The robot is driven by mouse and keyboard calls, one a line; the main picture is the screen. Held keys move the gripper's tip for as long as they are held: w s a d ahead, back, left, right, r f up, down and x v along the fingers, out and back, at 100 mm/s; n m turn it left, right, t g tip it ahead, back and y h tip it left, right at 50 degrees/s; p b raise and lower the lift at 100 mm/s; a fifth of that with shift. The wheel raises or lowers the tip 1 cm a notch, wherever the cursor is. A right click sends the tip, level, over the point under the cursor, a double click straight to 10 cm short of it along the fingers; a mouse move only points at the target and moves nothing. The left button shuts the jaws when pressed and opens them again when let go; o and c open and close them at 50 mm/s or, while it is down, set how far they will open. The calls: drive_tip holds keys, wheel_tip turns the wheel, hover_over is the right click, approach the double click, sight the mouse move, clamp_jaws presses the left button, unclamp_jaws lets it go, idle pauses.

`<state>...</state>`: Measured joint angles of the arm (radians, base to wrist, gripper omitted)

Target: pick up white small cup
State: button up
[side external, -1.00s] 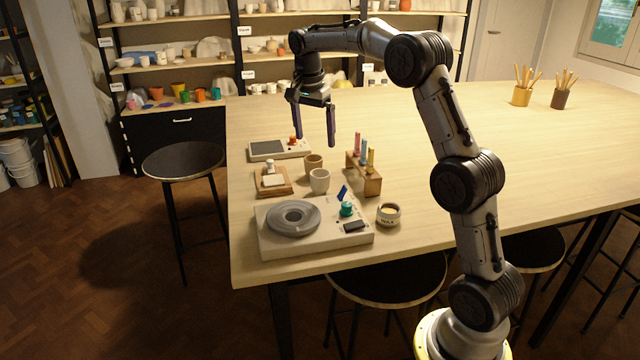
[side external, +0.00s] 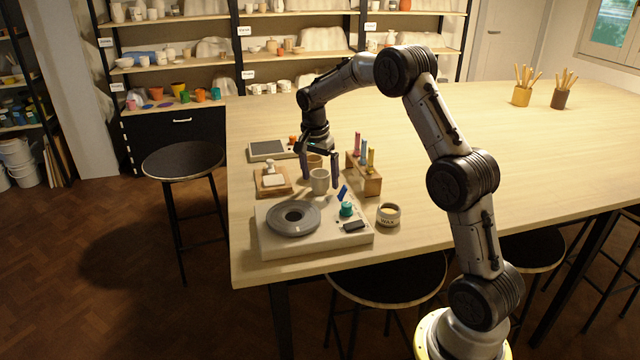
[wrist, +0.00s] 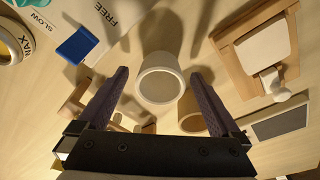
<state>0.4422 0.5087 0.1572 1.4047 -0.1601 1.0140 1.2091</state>
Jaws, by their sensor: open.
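The small white cup (side external: 320,181) stands upright on the table, behind the wheel machine. It also shows in the wrist view (wrist: 160,82), between and just beyond the fingertips. My gripper (side external: 321,184) is open and empty, pointing down, with one finger to each side of the cup in the side view. I cannot tell whether either finger touches it. A brown cup (side external: 314,161) stands just behind the white one and is partly hidden by my gripper. It also shows beside the right finger in the wrist view (wrist: 192,118).
A white wheel machine (side external: 270,243) lies in front, with a blue piece (side external: 343,192) on it.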

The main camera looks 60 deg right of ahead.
drive_tip(key=shift+d+f, duration=0.1)
drive_tip(key=shift+f, duration=0.45)
drive_tip(key=c, duration=1.6)
